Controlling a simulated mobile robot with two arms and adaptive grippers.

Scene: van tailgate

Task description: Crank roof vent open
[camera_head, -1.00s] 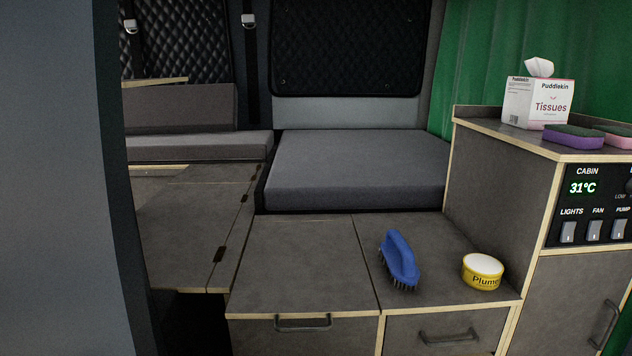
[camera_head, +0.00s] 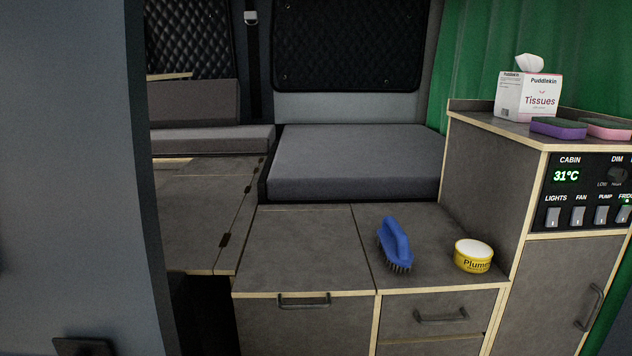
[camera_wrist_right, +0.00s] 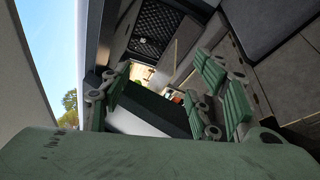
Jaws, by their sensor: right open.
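The roof vent and its crank are not in either view. My right gripper (camera_wrist_right: 165,105) shows in the right wrist view with its green-padded fingers spread apart. It is open, and nothing is between the fingers. Beyond it are the van interior and, at the left, open sky and a tree. The head view does not show the right gripper. My left gripper is not in view.
A blue brush (camera_head: 394,243) and a yellow tub (camera_head: 473,256) sit on the low cabinet. A tissue box (camera_head: 527,95) and sponges (camera_head: 558,128) sit on the higher counter, above a switch panel (camera_head: 585,190). A grey wall (camera_head: 70,170) fills the left side.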

